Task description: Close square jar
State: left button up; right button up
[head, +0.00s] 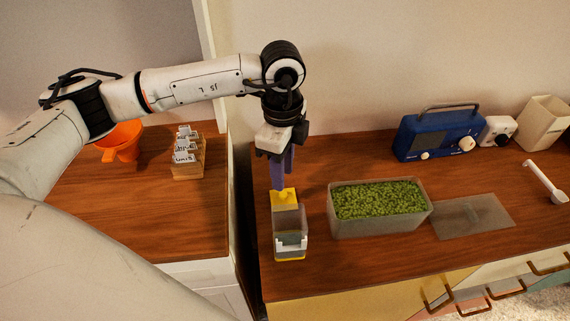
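A small clear square jar (291,225) stands near the left edge of the right-hand counter, with something pale and dark inside and yellow at its base. A yellow lid (290,203) with a knob is at the jar's top, toward its back. I cannot tell whether the lid is seated or held just above the rim. My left gripper (282,188) points down from above, its purple fingers close together at the lid's knob; it looks shut on the lid. The fingers partly hide the knob. My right gripper is not in view.
A grey container (378,225) of green bits stands right of the jar, beside a flat clear lid (472,216). A blue radio (437,135), a beige bin (541,122) and a white scoop (546,182) are farther right. An orange funnel (120,142) and card box (187,157) stand on the left counter.

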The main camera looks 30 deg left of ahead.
aim_at(284, 193)
pick_arm(q)
jog(key=shift+f+b, duration=1.45)
jog(key=shift+f, duration=0.75)
jog(key=shift+f, duration=0.15)
jog(key=shift+f+b, duration=0.95)
jog(key=shift+f, duration=0.2)
jog(key=shift+r, duration=0.1)
grip_shut()
